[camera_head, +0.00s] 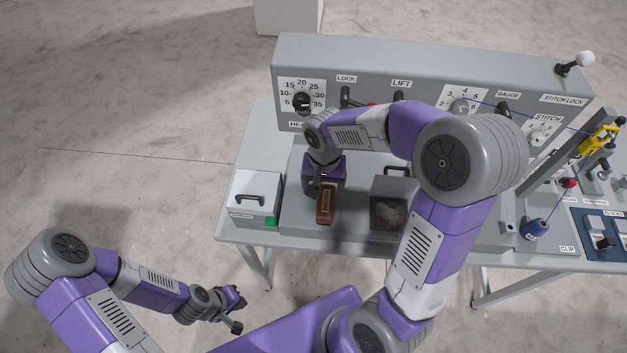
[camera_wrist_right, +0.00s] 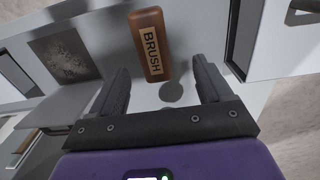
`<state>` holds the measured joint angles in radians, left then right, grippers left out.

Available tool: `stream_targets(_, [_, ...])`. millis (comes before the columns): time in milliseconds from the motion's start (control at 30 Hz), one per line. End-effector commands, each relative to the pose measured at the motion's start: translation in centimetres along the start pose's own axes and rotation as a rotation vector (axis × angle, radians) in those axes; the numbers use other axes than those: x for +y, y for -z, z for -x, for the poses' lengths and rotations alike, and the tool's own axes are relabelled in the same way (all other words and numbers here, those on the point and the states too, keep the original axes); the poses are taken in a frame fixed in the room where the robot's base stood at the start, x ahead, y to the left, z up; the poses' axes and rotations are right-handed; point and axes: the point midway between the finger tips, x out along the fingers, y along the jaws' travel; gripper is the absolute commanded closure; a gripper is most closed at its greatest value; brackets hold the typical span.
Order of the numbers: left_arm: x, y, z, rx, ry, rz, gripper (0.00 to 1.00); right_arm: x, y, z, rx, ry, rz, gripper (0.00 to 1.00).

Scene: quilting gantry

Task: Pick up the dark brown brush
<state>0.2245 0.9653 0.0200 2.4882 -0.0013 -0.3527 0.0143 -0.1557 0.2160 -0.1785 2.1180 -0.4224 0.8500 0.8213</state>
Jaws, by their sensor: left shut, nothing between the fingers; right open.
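The dark brown brush (camera_head: 325,206) lies on the grey table near its front edge, with a pale label reading BRUSH. In the right wrist view the brush (camera_wrist_right: 146,30) extends away from my gripper, its near end between the fingertips. My right gripper (camera_head: 319,188) is over the far end of the brush and partly hidden by its own wrist. In the right wrist view my right gripper (camera_wrist_right: 162,68) is open, with gaps to the brush on both sides. My left gripper (camera_head: 237,311) is shut and empty, low in front of the table.
A white lidded box (camera_head: 256,190) stands left of the brush and a dark speckled pad (camera_head: 389,214) lies right of it. A grey control panel (camera_head: 430,75) with knobs and levers runs behind. A blue spool (camera_head: 535,229) is further right.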

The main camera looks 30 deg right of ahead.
Motion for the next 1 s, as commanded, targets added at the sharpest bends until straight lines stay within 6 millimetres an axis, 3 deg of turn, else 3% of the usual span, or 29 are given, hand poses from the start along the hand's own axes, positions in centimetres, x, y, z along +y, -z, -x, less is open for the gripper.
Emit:
stream_targets(600, [-0.3,-0.1,-0.6,-0.002,0.000,0.001,1.00,0.9,0.0,-7.2,-0.004,-0.002,0.002,0.21])
stream_targets(900, [-0.2,-0.1,-0.6,-0.002,0.000,0.000,1.00,0.8,0.1,-7.6,0.000,0.001,0.002,0.21])
stream_targets(1000, [-0.2,-0.1,-0.6,-0.002,0.000,0.000,1.00,0.8,0.1,-7.6,0.000,0.001,0.002,0.37])
